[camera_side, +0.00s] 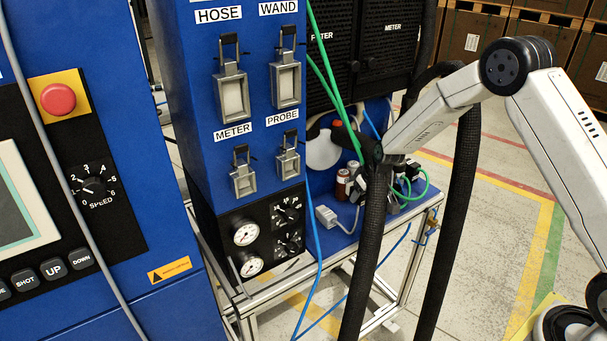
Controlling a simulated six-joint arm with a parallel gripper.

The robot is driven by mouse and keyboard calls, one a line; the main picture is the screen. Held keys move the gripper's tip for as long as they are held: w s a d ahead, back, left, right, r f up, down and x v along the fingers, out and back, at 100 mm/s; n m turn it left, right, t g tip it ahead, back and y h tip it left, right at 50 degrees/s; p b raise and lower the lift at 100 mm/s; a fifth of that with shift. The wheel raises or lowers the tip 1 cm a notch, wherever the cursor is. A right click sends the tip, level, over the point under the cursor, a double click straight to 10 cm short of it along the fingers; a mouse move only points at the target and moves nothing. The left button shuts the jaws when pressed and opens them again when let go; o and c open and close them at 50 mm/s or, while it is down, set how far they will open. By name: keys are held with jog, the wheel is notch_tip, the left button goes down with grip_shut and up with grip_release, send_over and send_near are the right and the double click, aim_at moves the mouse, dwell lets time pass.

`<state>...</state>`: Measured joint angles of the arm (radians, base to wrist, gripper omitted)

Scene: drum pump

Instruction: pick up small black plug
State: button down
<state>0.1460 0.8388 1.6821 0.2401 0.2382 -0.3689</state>
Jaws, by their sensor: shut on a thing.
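My gripper (388,190) is low over the blue cart top, partly behind a thick black hose (374,225). It is shut on a small dark thing, which I take to be the small black plug. The hose and the fingers hide most of it, so its shape and tilt cannot be told. Dark fittings with a looped green tube (424,186) are right beside the gripper. I cannot tell whether the held thing touches the cart top.
Brown bottles (342,185), a white jug (322,152) and a grey block (326,215) stand left of the gripper. A blue cabinet (185,100) with labelled latches and gauges rises at left. Green and blue tubes and a second black hose (462,180) hang close by.

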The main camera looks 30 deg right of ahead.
jog(key=s+r, duration=0.4)
jog(key=s, duration=0.5)
jog(key=shift+a, duration=0.45)
jog(key=shift+w, duration=0.1)
jog(key=s+a+r, duration=0.2)
jog(key=a+r, duration=0.2)
jog(key=a, duration=0.6)
jog(key=s+a+r, duration=0.3)
jog(key=a+r, duration=0.2)
jog(key=a, duration=0.6)
jog(key=s+a+r, duration=0.3)
jog(key=a+r, duration=0.2)
jog(key=a, duration=0.5)
jog(key=shift+a+r, duration=0.25)
jog(key=shift+w, duration=0.1)
jog(key=w, duration=0.6)
jog(key=shift+w, duration=0.15)
jog(key=shift+w, duration=1)
dwell(1.4)
